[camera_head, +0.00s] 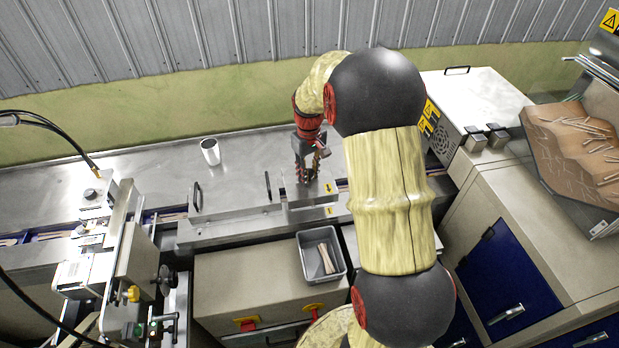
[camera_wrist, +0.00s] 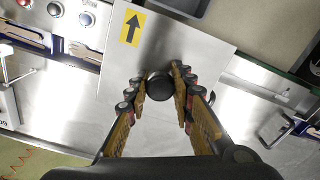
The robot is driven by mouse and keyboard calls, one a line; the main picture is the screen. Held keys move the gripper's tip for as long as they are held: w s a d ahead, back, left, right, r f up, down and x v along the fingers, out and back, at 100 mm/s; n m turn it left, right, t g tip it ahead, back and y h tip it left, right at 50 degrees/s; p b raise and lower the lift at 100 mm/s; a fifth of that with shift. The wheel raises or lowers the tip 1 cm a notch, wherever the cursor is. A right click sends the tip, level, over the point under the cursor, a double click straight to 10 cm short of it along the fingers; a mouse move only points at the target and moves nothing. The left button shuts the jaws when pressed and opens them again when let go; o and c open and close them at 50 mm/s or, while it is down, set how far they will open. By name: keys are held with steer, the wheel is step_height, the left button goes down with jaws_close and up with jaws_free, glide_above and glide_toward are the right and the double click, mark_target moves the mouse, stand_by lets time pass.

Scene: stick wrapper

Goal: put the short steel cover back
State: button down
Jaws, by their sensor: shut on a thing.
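The short steel cover (camera_head: 300,192) is a plain metal plate with a yellow arrow label and a black knob. My gripper (camera_head: 306,172) is above it in the head view, fingers pointing down. In the wrist view my gripper (camera_wrist: 160,92) has its fingers on both sides of the round black knob (camera_wrist: 160,86), shut on it. The cover's plate (camera_wrist: 185,50) spreads out beyond the fingers, its arrow label at the upper left. It looks slightly turned against the track. Whether its underside touches the machine is hidden.
A long steel cover (camera_head: 230,228) with black handles lies left of the short one. A grey bin with sticks (camera_head: 302,239) stands in front. A metal cup (camera_head: 210,151) stands behind on the bench. An open track with sticks (camera_wrist: 82,50) shows beside the cover, with buttons (camera_wrist: 55,9) nearby.

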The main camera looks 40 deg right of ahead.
steer(key=w+d+f, duration=0.4)
steer(key=w+f, duration=0.2)
steer(key=f, duration=0.4)
steer(key=shift+w+d, duration=0.3)
steer(key=shift+d, duration=0.1)
steer(key=shift+f, duration=0.15)
steer(key=c, duration=1.6)
jaws_free()
steer(key=shift+f, duration=0.1)
steer(key=shift+o, duration=0.3)
